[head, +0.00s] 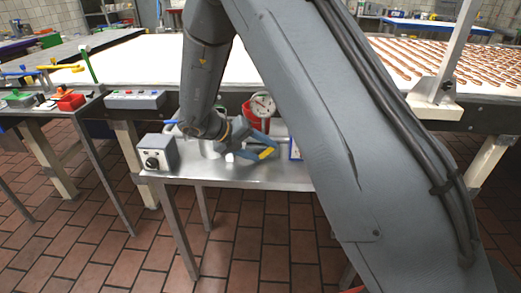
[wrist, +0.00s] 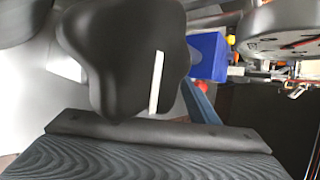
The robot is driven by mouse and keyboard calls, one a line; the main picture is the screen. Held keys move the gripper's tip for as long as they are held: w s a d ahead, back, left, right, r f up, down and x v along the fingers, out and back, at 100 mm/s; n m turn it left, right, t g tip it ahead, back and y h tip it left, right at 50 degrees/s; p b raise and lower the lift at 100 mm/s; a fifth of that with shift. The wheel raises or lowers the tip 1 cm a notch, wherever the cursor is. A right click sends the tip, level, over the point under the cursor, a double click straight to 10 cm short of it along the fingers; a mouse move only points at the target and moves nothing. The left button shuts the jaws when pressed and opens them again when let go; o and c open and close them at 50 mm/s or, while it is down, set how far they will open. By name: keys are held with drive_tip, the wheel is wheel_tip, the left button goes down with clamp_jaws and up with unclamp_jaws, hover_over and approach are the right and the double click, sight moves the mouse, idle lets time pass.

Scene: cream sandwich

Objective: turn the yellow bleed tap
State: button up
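My gripper (head: 246,150) is low over the steel side table, with its blue-grey fingers apart. A small yellow piece (head: 266,153) shows beside the fingers in the head view; I cannot tell whether it is the bleed tap or part of a finger. In the wrist view a black lobed knob (wrist: 110,60) with a white pointer stripe is very close, above a dark ridged pad that fills the bottom edge. I cannot tell whether the pad touches the knob. No yellow tap shows clearly in the wrist view.
A round gauge (head: 263,105) stands behind my gripper, close to a red container (head: 250,122). A grey control box (head: 158,152) sits at the steel table's (head: 205,172) left end. A blue block (wrist: 208,56) is right of the knob. My arm hides the table's right part.

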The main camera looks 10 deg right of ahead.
drive_tip(key=shift+o, duration=1.3)
